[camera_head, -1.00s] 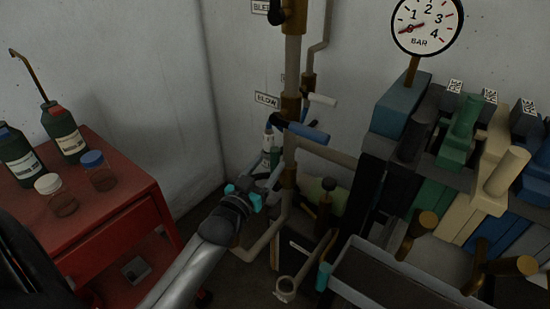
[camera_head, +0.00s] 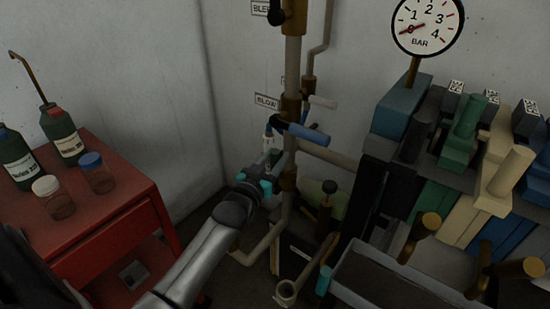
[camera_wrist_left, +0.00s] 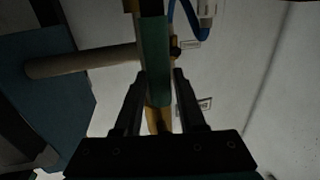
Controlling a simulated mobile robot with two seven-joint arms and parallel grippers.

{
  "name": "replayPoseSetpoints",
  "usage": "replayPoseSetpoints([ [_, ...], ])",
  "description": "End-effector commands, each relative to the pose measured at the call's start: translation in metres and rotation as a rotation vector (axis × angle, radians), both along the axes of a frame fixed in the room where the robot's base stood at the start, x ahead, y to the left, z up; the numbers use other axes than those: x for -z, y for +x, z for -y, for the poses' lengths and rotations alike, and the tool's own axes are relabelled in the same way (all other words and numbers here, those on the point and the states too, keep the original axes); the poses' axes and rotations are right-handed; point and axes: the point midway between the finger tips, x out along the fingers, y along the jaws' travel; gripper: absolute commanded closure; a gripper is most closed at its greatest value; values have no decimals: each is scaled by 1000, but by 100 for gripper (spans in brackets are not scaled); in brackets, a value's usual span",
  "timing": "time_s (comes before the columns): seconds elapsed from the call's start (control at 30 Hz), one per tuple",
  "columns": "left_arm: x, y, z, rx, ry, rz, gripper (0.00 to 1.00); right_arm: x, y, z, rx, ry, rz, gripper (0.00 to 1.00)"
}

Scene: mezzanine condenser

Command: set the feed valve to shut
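A pipe stack (camera_head: 290,160) rises in the corner in the head view. I cannot read a feed label, so I cannot tell which is the feed valve. My left gripper (camera_head: 264,178) is left of the stack, below the blue lever. In the left wrist view its fingers (camera_wrist_left: 160,88) are apart, with a green-teal bar (camera_wrist_left: 155,60) appearing between them; contact is unclear. My right gripper is not in view.
A red cabinet (camera_head: 150,222) with bottles and jars stands at left. A pressure gauge (camera_head: 427,25) reading about zero is at upper right, above coloured blocks. A grey trough (camera_head: 385,285) lies at lower right.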

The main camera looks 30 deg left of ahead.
Motion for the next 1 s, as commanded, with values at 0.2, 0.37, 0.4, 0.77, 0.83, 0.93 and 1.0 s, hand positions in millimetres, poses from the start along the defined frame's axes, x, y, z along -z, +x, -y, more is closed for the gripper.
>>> replayPoseSetpoints([
  [0.2, 0, 0, 0, 0, 0, 0, 86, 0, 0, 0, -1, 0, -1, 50],
  [0.37, 0, 0, 0, 0, 0, 0, 100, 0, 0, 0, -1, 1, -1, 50],
  [0.4, 0, 0, 0, 0, 0, 0, 100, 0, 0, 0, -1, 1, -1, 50],
  [0.77, 0, 0, 0, 0, -1, 0, 100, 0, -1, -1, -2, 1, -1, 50],
  [0.83, 0, 0, 0, 0, -1, 0, 100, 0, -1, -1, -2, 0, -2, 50],
  [0.93, 0, 0, 0, 0, -1, 0, 100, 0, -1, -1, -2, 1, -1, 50],
  [1.0, 0, 0, 0, 0, -1, 0, 100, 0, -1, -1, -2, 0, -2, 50],
])
